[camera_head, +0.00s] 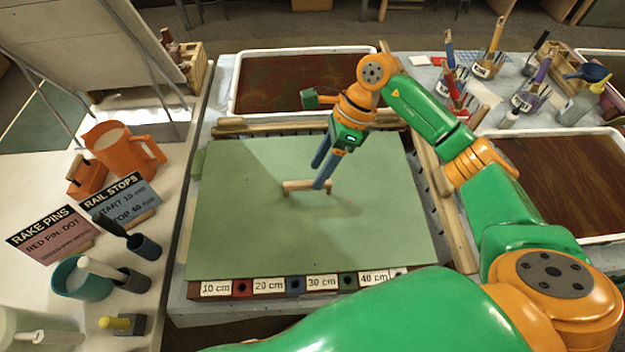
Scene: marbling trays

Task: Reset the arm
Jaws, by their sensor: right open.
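My right gripper (321,174) hangs over the middle of the green board (240,225), its two blue fingers open and pointing down. A small wooden bar with short legs (298,185) stands on the board just below and left of the fingers. One fingertip overlaps the bar's right end in the view; I cannot tell whether they touch. My right arm reaches in from the lower right, bent at the elbow. My left gripper is not in view.
A marbling tray (236,95) lies behind the board and another (622,190) to the right. Wooden rails (442,200) flank the board. A scale strip (268,287) runs along its front. Cups, an orange jug (118,150) and signs (52,235) crowd the left table. Brushes stand back right.

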